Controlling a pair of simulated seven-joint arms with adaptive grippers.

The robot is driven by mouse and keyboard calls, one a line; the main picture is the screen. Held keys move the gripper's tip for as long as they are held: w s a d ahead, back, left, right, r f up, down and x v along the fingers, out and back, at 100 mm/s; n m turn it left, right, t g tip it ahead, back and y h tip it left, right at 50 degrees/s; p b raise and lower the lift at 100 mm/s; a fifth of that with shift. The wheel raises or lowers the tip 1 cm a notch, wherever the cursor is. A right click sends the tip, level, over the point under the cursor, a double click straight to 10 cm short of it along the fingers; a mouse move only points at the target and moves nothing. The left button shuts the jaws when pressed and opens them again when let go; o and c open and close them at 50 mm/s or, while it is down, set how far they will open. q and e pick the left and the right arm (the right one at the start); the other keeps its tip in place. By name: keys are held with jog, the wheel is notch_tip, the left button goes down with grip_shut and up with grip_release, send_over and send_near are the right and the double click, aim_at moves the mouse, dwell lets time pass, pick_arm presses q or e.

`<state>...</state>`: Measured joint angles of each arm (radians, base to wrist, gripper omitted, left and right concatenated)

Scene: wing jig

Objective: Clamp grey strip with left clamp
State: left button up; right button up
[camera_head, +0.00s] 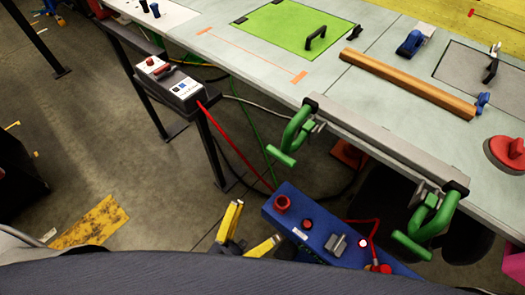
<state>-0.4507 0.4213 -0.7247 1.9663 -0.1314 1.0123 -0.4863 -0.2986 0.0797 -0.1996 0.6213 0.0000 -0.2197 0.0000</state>
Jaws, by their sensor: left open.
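The grey strip (385,140) lies along the front edge of the table. The green left clamp (293,133) sits at the strip's left end, with its handle hanging out over the floor. A second green clamp (432,222) sits at the strip's right end. I cannot tell whether either clamp is tight. My left gripper (258,221) has two yellow fingers spread apart with nothing between them. It is below and left of the left clamp, apart from it, beside the blue control box. My right gripper is not in view.
A blue control box (310,235) with red buttons and a red cable stands below the table edge. A grey switch box (178,88) is on a stand at left. The table holds a green panel (290,32), a wooden bar (410,83) and a red suction cup (505,152).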

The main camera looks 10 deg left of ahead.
aim_at(278, 160)
pick_arm(q)
jog(key=w+d+r+t, duration=0.1)
jog(key=w+r, duration=0.2)
jog(key=r, duration=0.2)
jog(key=w+d+r, duration=0.2)
jog(key=w+r, duration=0.1)
jog(key=r, duration=0.2)
jog(key=w+d+r+n+t+y, duration=0.1)
jog(key=w+r, duration=0.2)
jog(key=r, duration=0.2)
jog(key=shift+w+d+r+t, duration=0.25)
jog(key=shift+w+r+t, duration=0.05)
jog(key=shift+r, duration=0.05)
jog(key=c, duration=1.6)
